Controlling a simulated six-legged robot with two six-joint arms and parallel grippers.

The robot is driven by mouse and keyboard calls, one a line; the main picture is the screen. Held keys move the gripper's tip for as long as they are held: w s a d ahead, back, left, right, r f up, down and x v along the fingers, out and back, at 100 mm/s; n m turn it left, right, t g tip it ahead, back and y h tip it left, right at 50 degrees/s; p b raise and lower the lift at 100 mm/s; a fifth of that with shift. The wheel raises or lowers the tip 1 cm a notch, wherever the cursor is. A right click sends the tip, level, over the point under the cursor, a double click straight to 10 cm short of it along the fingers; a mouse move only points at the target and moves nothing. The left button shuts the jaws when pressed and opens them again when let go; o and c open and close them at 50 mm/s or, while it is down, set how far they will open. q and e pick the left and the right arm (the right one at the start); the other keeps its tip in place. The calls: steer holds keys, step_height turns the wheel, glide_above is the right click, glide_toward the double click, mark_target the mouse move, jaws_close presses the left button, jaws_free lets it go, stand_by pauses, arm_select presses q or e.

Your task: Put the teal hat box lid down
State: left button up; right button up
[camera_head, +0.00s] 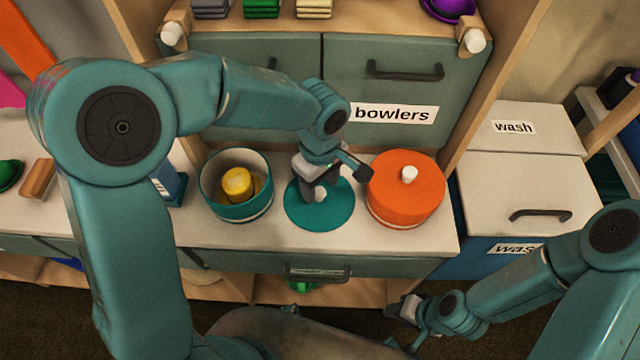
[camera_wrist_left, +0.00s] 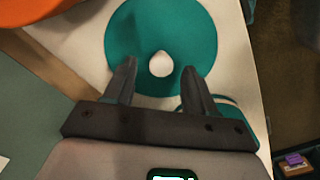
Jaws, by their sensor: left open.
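The teal hat box lid (camera_head: 334,214) is a round disc with a white knob, lying flat on the white counter between the open teal box and the orange box. It also shows in the left wrist view (camera_wrist_left: 193,32), with its white knob (camera_wrist_left: 160,64). My left gripper (camera_head: 316,196) is just above the lid, its fingers open on either side of the knob with gaps to it. The open teal hat box (camera_head: 238,213) stands left of the lid with a yellow hat (camera_head: 238,184) inside. My right gripper (camera_head: 405,309) is low at the right, away from the counter; its jaws are too small to judge.
An orange lidded box (camera_head: 404,188) with a white knob stands close to the right of the lid. Drawers, one labelled bowlers (camera_head: 392,113), rise behind. A wash bin (camera_head: 520,178) stands at the right. Some counter in front of the lid is bare (camera_head: 400,242).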

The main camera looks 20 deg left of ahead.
mark_target(320, 192)
arm_select(q)
step_height(320, 192, up, 11)
steer(key=shift+f+p, duration=0.2)
steer(key=shift+p, duration=0.2)
steer(key=shift+s, duration=0.15)
